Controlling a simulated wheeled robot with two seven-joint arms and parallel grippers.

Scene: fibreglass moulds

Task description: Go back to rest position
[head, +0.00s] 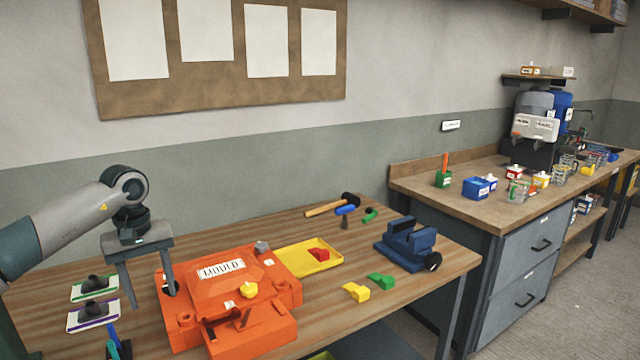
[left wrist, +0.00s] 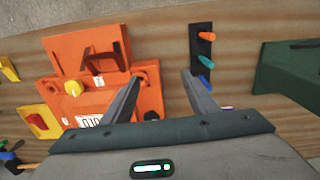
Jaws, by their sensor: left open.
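My left gripper (head: 144,284) is open and empty. In the head view it points down over the left side of the orange mould (head: 212,290) on the wooden table. A yellow knob (head: 249,289) sits on the mould. My right gripper is in neither view.
A yellow tray (head: 327,265) with a red piece, a blue vise (head: 407,245) and a hammer (head: 330,206) lie right of the mould. Two labelled pads (head: 93,315) lie left of it. A second counter (head: 470,207) with small containers stands at the right.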

